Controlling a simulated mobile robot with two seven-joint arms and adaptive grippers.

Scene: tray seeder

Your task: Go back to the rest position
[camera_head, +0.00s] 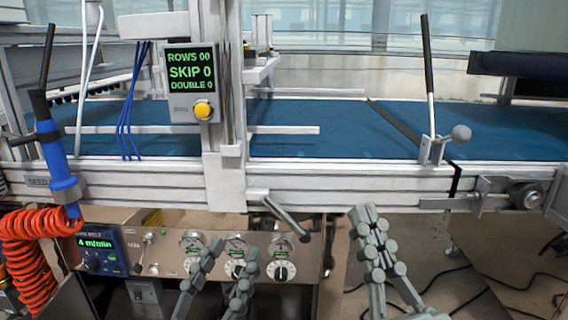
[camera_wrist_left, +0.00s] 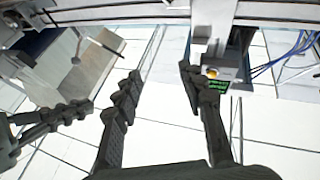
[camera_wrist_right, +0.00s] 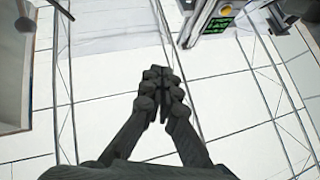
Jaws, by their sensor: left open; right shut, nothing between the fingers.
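My left gripper (camera_head: 228,262) is in front of the control panel at the lower middle of the head view. Its two fingers are apart and nothing is between them; the left wrist view also shows them spread (camera_wrist_left: 155,85). My right gripper (camera_head: 362,212) is to its right, just in front of the machine's front rail. Its fingers are together and hold nothing, as the right wrist view (camera_wrist_right: 160,75) also shows. I cannot tell whether either gripper touches the machine.
The seeder's blue belt (camera_head: 320,130) runs behind the white front rail (camera_head: 120,182). A display (camera_head: 191,83) with a yellow button stands above it. A control panel (camera_head: 150,240) with dials is below, an orange coiled hose (camera_head: 30,250) at left. A lever (camera_head: 285,218) juts out between the grippers.

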